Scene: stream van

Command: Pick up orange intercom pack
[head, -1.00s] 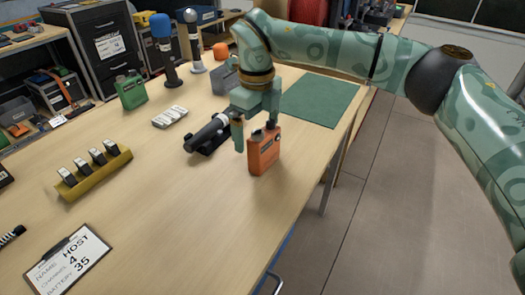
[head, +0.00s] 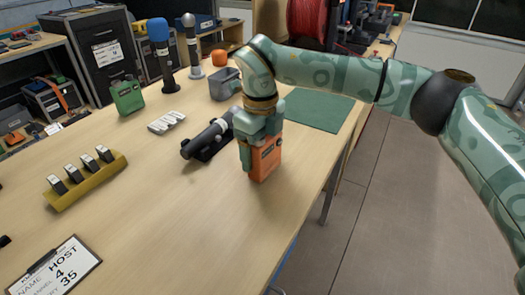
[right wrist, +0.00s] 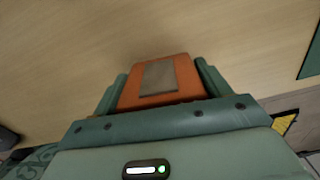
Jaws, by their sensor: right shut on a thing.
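The orange intercom pack (head: 266,160) stands upright on the wooden table near its right edge in the head view. My right gripper (head: 260,146) is over it from above, with its fingers down along the pack's sides. In the right wrist view the orange pack (right wrist: 160,82) sits between the two green fingers, and my right gripper (right wrist: 160,85) is shut on it. A grey patch shows on the pack's face there. The pack's top is hidden by the gripper in the head view. My left gripper is not in view.
A black microphone on a stand (head: 207,139) lies just left of the pack. A green mat (head: 318,107) is behind it. A green pack (head: 127,96), a yellow rack (head: 88,182) and a clipboard (head: 60,268) are farther left. The table front is clear.

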